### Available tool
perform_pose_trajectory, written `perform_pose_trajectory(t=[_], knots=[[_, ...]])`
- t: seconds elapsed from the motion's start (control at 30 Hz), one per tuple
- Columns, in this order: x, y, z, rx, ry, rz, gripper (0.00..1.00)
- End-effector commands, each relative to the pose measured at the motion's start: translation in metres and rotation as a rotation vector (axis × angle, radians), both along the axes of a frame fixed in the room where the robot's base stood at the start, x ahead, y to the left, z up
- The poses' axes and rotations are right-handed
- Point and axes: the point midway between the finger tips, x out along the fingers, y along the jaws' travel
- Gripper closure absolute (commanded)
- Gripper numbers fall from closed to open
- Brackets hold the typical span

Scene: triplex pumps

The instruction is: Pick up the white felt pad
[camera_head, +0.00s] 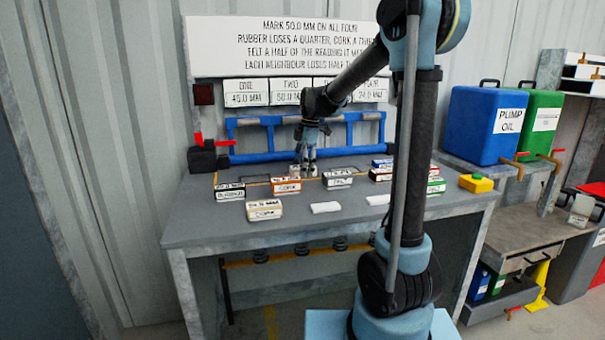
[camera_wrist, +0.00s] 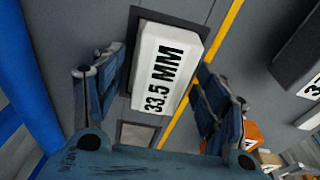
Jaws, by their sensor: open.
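A white block marked "33.5 MM" (camera_wrist: 165,65) lies between the fingers of my gripper (camera_wrist: 160,75) in the wrist view. It sits in a dark recess or plate on the grey bench. My gripper is open, with one finger on each side of the block; whether they touch it I cannot tell. In the head view my gripper (camera_head: 305,164) points down at the back of the bench, over a small pale block. No word for felt is readable on the block. Two flat, plain white pieces (camera_head: 325,207) (camera_head: 378,199) lie at the bench front.
The bench (camera_head: 225,231) carries several labelled blocks, among them a cork one (camera_head: 287,186) right beside my gripper and a cream one (camera_head: 264,210) in front. A blue rail frame (camera_head: 255,157) stands close behind my gripper. A yellow box (camera_head: 476,183) sits at the right end.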

Motion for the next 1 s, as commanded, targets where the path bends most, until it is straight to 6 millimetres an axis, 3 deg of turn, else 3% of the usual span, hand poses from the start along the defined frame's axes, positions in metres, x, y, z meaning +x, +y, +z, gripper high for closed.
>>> perform_pose_trajectory(t=[0.1,0.3,0.33,0.73,1.0], knots=[[0.0,0.0,0.0,0.0,0.0,0.0,0.33],[0.0,0.0,0.0,0.0,0.0,0.001,0.79],[0.0,0.001,0.0,0.0,0.0,0.001,0.81],[0.0,0.001,0.007,0.0,0.0,0.002,0.81],[-0.001,0.001,0.048,0.0,0.0,0.002,0.81]])
